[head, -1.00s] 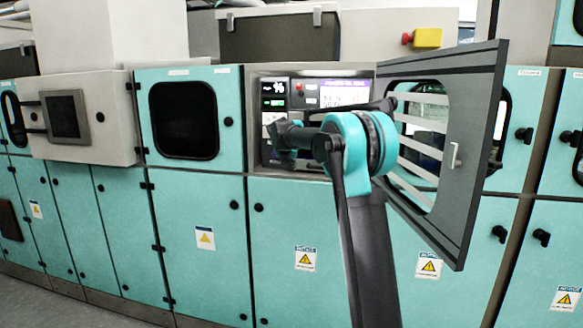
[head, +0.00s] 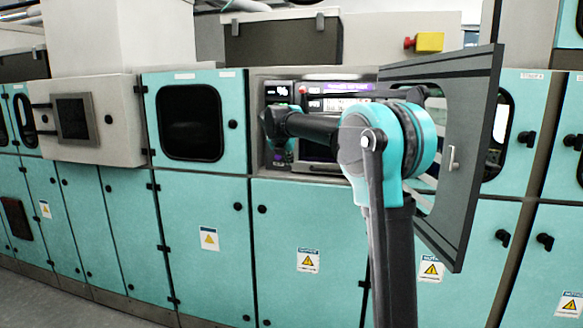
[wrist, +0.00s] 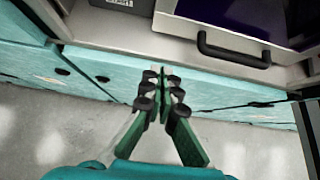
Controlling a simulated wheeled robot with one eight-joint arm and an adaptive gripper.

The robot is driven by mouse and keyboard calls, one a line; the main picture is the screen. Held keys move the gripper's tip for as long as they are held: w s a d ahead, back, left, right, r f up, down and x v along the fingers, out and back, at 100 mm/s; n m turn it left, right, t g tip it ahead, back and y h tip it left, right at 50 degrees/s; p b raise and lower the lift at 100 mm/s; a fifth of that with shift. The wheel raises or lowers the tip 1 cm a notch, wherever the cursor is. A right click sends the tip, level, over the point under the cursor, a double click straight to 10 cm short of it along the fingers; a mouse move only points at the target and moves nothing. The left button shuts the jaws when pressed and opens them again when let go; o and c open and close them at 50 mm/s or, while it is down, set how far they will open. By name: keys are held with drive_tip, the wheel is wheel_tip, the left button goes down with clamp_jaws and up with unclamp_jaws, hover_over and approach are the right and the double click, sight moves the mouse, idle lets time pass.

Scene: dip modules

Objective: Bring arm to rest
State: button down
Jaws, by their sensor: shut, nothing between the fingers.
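My gripper (wrist: 161,88) shows in the wrist view with its green and black fingers closed together and nothing between them. It points toward the lower edge of the open equipment bay, with teal cabinet fronts and grey floor below. In the head view my arm (head: 385,150) rises from the bottom, bends at a teal joint and reaches left in front of the bay. The gripper itself is not clear there; the arm's far end hides part of the bay.
A grey windowed door (head: 468,180) stands swung open close to the right of my arm. The bay holds modules with a display (head: 335,87); a black handle (wrist: 233,50) juts out in the wrist view. Teal cabinets (head: 210,240) line the wall. A yellow box with a red knob (head: 429,42) sits above.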

drive_tip(key=s+d+f+m+g, duration=0.1)
drive_tip(key=s+d+f+m, duration=0.4)
drive_tip(key=s+f+m, duration=0.4)
drive_tip(key=s+d+f+m+g, duration=0.2)
drive_tip(key=s+d+f+m, duration=0.5)
drive_tip(key=s, duration=0.5)
drive_tip(key=s+f+m+y, duration=0.1)
drive_tip(key=s+f+m, duration=0.7)
drive_tip(key=s, duration=0.5)
drive_tip(key=s+d+f+m+g+y, duration=0.1)
drive_tip(key=s+f+m, duration=0.7)
drive_tip(key=s+f, duration=0.3)
drive_tip(key=shift+s+d+y, duration=0.3)
drive_tip(key=shift+s+y, duration=0.1)
drive_tip(key=shift+s, duration=0.55)
drive_tip(key=c, duration=2.2)
unclamp_jaws()
